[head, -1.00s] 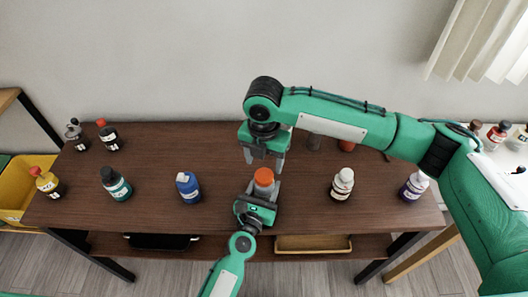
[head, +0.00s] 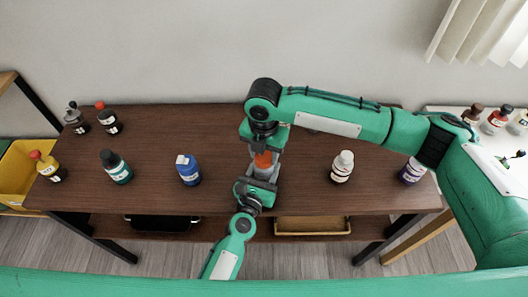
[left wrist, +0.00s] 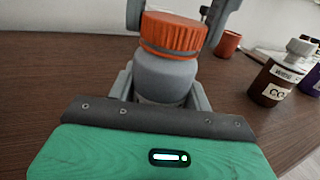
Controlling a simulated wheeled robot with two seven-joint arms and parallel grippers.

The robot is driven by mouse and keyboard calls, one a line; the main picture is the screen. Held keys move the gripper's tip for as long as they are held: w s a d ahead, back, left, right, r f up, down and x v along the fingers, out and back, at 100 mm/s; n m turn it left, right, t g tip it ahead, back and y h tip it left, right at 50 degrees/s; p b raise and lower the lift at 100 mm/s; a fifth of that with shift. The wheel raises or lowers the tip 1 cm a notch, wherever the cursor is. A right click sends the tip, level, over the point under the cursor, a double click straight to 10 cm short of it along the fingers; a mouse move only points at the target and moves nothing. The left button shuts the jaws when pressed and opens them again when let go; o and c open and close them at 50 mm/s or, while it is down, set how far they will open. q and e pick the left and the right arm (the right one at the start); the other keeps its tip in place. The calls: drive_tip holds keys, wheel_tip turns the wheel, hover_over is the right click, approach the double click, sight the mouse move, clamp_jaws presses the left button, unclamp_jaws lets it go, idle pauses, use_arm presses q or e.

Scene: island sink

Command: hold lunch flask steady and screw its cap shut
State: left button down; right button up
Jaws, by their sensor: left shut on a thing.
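The lunch flask is a grey jar (left wrist: 165,80) with a ribbed orange cap (left wrist: 172,33) sitting on top, upright, near the middle of the dark wooden table. The cap also shows in the head view (head: 263,160). My left gripper (head: 262,177) comes from the front and is shut on the grey flask body. My right gripper (head: 264,153) points down from above, with its fingers on either side of the cap. They look open, and I cannot tell whether they touch it. The flask's lower part is hidden by my left gripper.
A blue bottle (head: 188,170) and a teal bottle (head: 117,168) stand to the left. A white-capped bottle (head: 342,167) and a purple bottle (head: 412,172) stand to the right. A small orange-brown object (left wrist: 228,43) is behind the flask. Bare table surrounds the flask.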

drive_tip(key=m, duration=0.4)
drive_tip(key=shift+m, duration=0.3)
drive_tip(key=m, duration=0.6)
drive_tip(key=shift+m, duration=0.4)
drive_tip(key=m, duration=0.6)
drive_tip(key=shift+a+m, duration=0.1)
drive_tip(key=shift+m, duration=0.2)
drive_tip(key=m, duration=0.6)
drive_tip(key=o, duration=1.2)
drive_tip(key=shift+c, duration=0.2)
wheel_tip(320, 180, up, 12)
